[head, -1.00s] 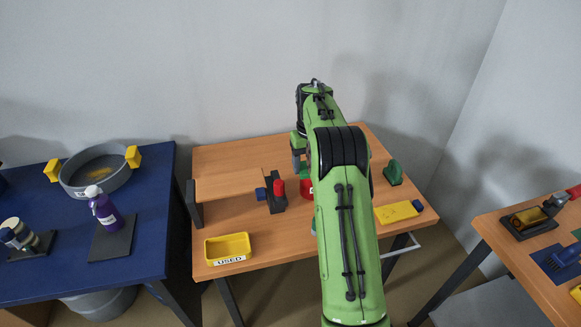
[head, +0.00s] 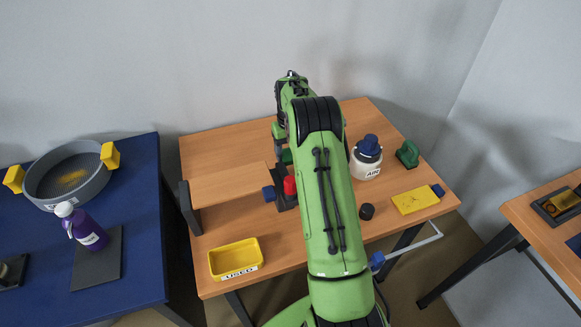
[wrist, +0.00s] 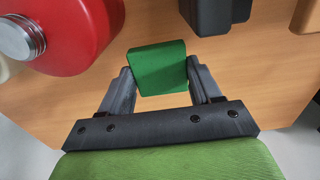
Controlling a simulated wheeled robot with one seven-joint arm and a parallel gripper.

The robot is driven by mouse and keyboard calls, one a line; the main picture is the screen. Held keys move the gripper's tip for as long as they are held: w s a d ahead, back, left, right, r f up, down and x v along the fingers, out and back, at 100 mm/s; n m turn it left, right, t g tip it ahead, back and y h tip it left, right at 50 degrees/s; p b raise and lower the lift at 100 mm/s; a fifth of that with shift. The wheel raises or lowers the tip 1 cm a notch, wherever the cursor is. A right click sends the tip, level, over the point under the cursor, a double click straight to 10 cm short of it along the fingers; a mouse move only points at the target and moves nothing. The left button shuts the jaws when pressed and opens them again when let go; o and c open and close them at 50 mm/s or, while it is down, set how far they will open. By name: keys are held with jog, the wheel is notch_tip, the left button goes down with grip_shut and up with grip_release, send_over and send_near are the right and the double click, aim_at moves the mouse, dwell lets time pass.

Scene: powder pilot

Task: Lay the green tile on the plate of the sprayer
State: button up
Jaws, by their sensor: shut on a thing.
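The green tile (wrist: 158,68) sits between the two fingers of my gripper (wrist: 160,82), which is shut on it. In the head view a small green piece, likely the tile (head: 287,156), shows beside my arm above the back of the middle table. I cannot tell for sure which object is the sprayer. A purple bottle (head: 86,228) stands on a dark plate (head: 103,262) on the blue table. My arm hides part of the middle table.
A red container (wrist: 75,35) with a silver cap and a dark block (wrist: 213,15) are near the tile. A white AIR jar (head: 366,165), a yellow USED tray (head: 258,262), a yellow block (head: 415,201) and a raised wooden board (head: 225,182) are on the table. Its front middle is partly clear.

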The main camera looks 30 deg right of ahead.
aim_at(290, 171)
notch_tip(290, 171, down, 6)
jog(key=shift+b, duration=0.6)
jog(key=shift+f, duration=0.2)
jog(key=o, duration=1.2)
